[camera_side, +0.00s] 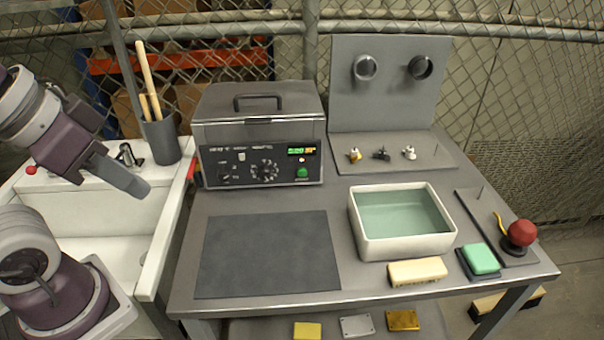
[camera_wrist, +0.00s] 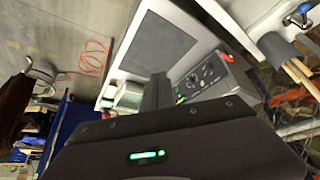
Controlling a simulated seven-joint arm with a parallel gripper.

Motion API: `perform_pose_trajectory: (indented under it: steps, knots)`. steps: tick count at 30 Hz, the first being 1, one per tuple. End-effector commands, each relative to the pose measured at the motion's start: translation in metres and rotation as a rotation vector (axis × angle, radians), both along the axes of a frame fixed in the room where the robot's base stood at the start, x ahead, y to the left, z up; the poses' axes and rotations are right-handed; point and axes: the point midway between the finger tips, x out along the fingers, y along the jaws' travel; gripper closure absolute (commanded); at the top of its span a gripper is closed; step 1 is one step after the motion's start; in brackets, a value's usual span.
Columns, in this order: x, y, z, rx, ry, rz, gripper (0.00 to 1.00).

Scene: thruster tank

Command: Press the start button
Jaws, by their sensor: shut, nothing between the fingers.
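The grey machine (camera_side: 258,135) stands at the back left of the table, with its lid down. Its black front panel has dials, a lit green display (camera_side: 296,151) and a round green button (camera_side: 302,172) at the lower right. My gripper (camera_side: 138,187) is shut and empty, held above the white sink, left of the machine and apart from it. In the wrist view the shut fingers (camera_wrist: 156,90) partly cover the scene, and the machine's dial panel (camera_wrist: 208,76) shows to their right. A small green spot (camera_wrist: 181,98) shows beside the fingers; I cannot tell whether it is the button.
A dark mat (camera_side: 268,255) lies bare in front of the machine. A white basin of greenish liquid (camera_side: 402,218), a cream block (camera_side: 417,271) and a green sponge (camera_side: 481,258) stand to the right. A grey cup with wooden sticks (camera_side: 160,140) stands left of the machine.

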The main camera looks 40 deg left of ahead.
Motion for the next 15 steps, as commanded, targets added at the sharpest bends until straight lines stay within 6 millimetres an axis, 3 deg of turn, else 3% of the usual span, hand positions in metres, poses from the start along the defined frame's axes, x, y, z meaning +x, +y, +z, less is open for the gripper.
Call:
perform_pose_trajectory:
  steps: [5, 11, 15]
  knots:
    - [0.017, -0.005, 0.0, -0.045, -0.01, 0.043, 1.0]
    - [0.1, -0.032, -0.012, -0.285, -0.061, 0.304, 1.0]
    - [0.163, -0.05, -0.037, -0.475, -0.101, 0.551, 1.0]
